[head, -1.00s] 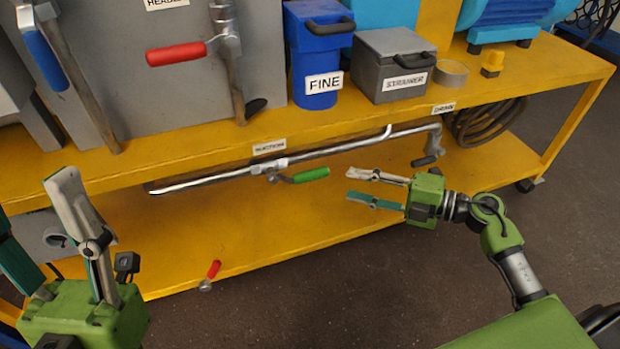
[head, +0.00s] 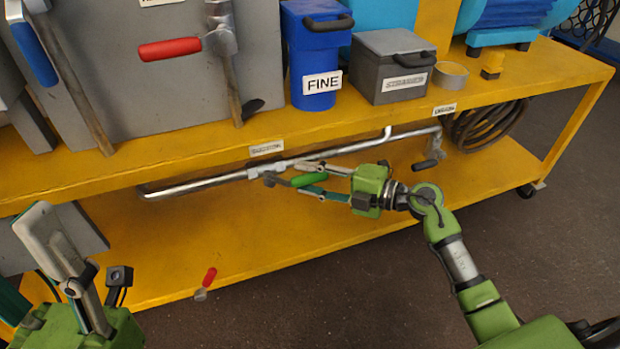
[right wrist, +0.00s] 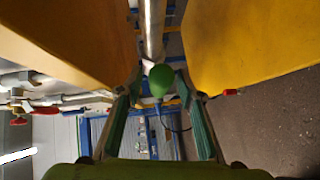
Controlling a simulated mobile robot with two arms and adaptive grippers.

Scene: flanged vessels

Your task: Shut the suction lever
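The suction lever's green handle (head: 308,180) sits on a valve on the metal pipe (head: 195,187) under the bench top, below a small label that looks like SUCTION (head: 266,149). The handle points right, roughly along the pipe. My right gripper (head: 288,176) is open with a finger on either side of the handle. In the right wrist view the green handle (right wrist: 161,80) shows end-on between the spread fingers, with gaps to both. My left gripper (head: 28,262) is open and empty at the lower left, away from the lever; its second finger is partly cut off.
The yellow bench edge (head: 200,157) runs just above the pipe. A black-handled lever (head: 425,165) hangs at the pipe's right end. A small red-handled valve (head: 206,283) is low at the front. A blue FINE canister (head: 313,60) and a grey box (head: 392,68) stand on top.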

